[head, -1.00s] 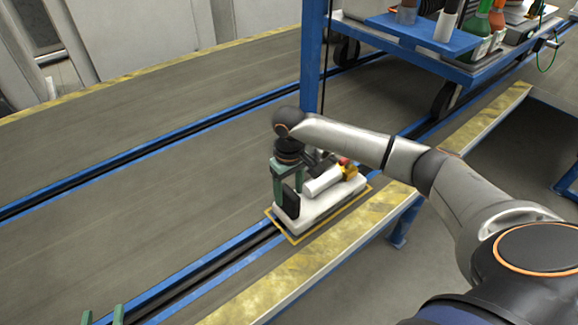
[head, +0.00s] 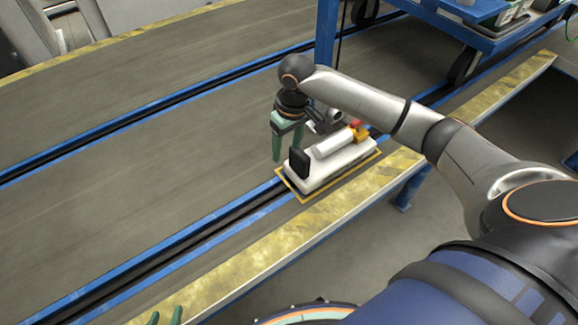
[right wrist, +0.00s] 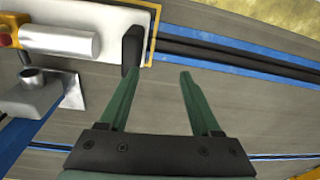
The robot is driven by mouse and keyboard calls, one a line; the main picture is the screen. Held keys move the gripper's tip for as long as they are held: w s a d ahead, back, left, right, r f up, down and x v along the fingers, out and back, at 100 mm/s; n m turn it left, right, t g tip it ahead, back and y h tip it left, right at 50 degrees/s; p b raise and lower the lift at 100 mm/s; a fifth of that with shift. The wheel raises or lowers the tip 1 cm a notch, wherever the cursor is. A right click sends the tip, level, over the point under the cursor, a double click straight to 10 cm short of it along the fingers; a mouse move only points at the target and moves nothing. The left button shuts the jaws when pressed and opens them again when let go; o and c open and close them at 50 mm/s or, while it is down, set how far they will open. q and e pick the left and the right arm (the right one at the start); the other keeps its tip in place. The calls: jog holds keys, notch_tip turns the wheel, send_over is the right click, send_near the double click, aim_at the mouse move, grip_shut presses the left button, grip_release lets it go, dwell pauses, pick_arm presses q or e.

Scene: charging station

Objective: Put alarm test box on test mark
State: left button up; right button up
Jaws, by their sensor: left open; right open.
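The alarm test box (head: 338,165) is a white flat unit with a pale cylinder, a red button on a yellow block and a black upright handle at its near-left end. It rests inside the yellow outline of the test mark (head: 310,199). My right gripper (head: 286,140) is open and empty, just above and behind the handle. In the right wrist view the green fingers of the right gripper (right wrist: 158,76) are apart with bare floor between them, and the handle (right wrist: 132,46) is by the left finger. My left gripper (head: 165,318) shows only its green fingertips at the bottom edge.
Blue-edged rails (head: 215,227) run across the grey surface, and a yellow-marked edge (head: 250,262) borders its near side. A blue wheeled cart (head: 480,30) stands at the upper right. The grey surface at left is clear.

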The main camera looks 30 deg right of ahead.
jog(key=s+a+f+t+y, duration=0.1)
jog(key=s+a+f, duration=0.1)
jog(key=a, duration=0.3)
jog(key=s+a+f+n+t+y, duration=0.1)
jog(key=s+a+f+t+y, duration=0.1)
jog(key=s+a+f, duration=0.1)
jog(key=s+a+f+n+t+y, duration=0.1)
jog(key=s+a+f, duration=0.2)
jog(key=a, duration=0.4)
jog(key=shift+s+a+f+t+y, duration=0.15)
jog(key=shift+a+f+t+y, duration=0.2)
jog(key=shift+f, duration=0.4)
jog(key=s, duration=0.1)
jog(key=s+f+t, duration=0.1)
jog(key=s, duration=0.1)
jog(key=shift+s+d+f+m+t, duration=0.1)
jog(key=shift+f+m+t, duration=0.15)
jog(key=shift+m, duration=0.05)
jog(key=s+d, duration=0.1)
jog(key=s, duration=0.1)
jog(key=s+d+t+h, duration=0.1)
jog(key=s+d, duration=0.1)
jog(key=s+d+f+t+h, duration=0.1)
jog(key=s, duration=0.1)
jog(key=shift+s+d+f+m, duration=0.1)
jog(key=shift+s+d+m, duration=0.1)
jog(key=shift+m, duration=0.2)
